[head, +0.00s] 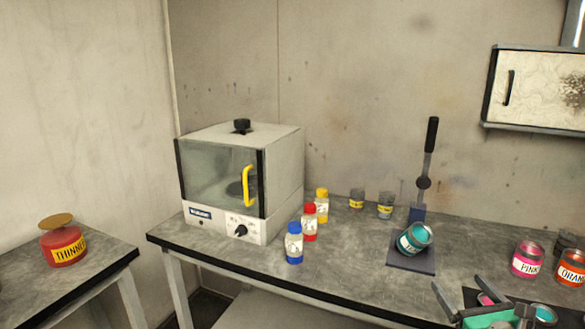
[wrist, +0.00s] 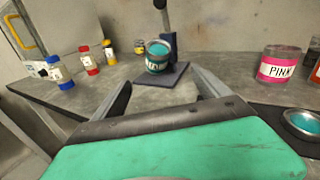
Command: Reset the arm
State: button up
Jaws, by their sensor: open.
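My gripper (head: 459,301) is at the lower right of the head view, above the front of the workbench (head: 340,276). Its two fingers are spread apart with nothing between them. The teal can (head: 414,239) is tilted on a dark stand (head: 411,262) with an upright black-handled lever (head: 428,160).
A glass-fronted machine (head: 240,180) with a yellow handle stands at the bench's left. Blue (head: 294,243), red (head: 310,222) and yellow (head: 322,205) capped bottles stand beside it. Pink (head: 527,260) and orange (head: 571,268) cans are at right. A thinner can (head: 64,245) is on the left table.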

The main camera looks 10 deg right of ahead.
jog(key=w+a+n+g+y, duration=0.1)
jog(key=w+a+n, duration=0.1)
jog(key=a+n, duration=0.1)
jog(key=w+a+f+n+g+y+p, duration=0.1)
jog(key=a+n, duration=0.2)
jog(key=a, duration=0.1)
jog(key=w+a+f+n+g+y+p, duration=0.1)
jog(key=w+a+n+y, duration=0.1)
jog(key=a, duration=0.1)
jog(key=shift+w+a+f+n, duration=0.25)
jog(key=shift+w+a+n, duration=0.1)
jog(key=shift+n, duration=0.05)
jog(key=a+f+n+g+y+p, duration=0.15)
jog(key=a+n+g, duration=0.25)
jog(key=a+n, duration=0.6)
jog(key=s+a+r+n+g+h+p, duration=0.2)
jog(key=s+a+n+g+p, duration=0.3)
jog(key=s+a+n, duration=0.6)
jog(key=s+n+g, duration=0.2)
jog(key=n, duration=0.5)
jog(key=shift+a+r+h, duration=0.2)
jog(key=shift+r+h, duration=0.15)
jog(key=shift+r, duration=0.05)
jog(key=shift+s, duration=0.1)
jog(key=shift+c, duration=0.3)
